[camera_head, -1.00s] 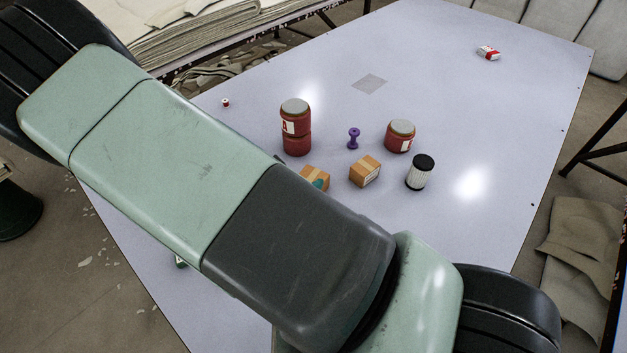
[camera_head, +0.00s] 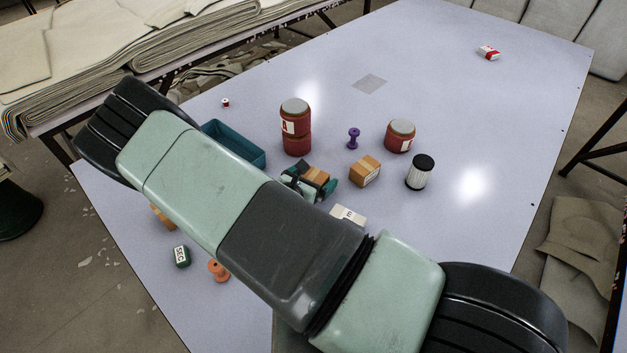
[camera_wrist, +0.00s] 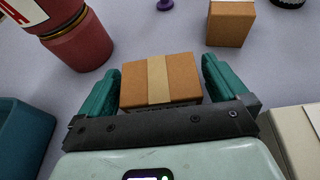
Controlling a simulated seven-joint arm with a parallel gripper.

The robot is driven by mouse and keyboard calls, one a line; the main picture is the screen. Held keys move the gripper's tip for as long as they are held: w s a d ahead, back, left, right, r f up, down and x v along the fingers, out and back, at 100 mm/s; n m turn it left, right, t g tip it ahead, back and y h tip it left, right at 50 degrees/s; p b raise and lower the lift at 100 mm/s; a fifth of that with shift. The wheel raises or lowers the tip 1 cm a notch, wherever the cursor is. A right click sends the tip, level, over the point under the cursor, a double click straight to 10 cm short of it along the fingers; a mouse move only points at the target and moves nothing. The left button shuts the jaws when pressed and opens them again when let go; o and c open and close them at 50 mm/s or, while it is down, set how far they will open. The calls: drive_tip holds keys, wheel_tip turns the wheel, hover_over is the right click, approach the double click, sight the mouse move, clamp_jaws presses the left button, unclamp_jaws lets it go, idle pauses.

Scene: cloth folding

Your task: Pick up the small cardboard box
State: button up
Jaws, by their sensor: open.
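A small cardboard box (camera_wrist: 160,80) with a lighter tape strip lies between the open fingers of my gripper (camera_wrist: 160,90) in the wrist view. Gaps show between the box and the fingers. In the head view my gripper (camera_head: 311,182) is around this box (camera_head: 317,175), partly hidden by my arm. A second small cardboard box (camera_head: 365,170) stands just to the right, and also shows in the wrist view (camera_wrist: 231,24) beyond the right finger. A third brown box (camera_head: 162,217) is partly hidden behind my arm at the left.
Red jars (camera_head: 296,130) and (camera_head: 401,136), a purple spool (camera_head: 353,138) and a black-capped jar (camera_head: 420,172) stand near. A teal bin (camera_head: 234,145) is left; a white box (camera_head: 348,215) lies close on the right. The table's far part is mostly clear.

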drive_tip(key=shift+x, duration=0.85)
drive_tip(key=shift+c, duration=0.5)
drive_tip(key=c, duration=1)
drive_tip(key=shift+r, duration=0.1)
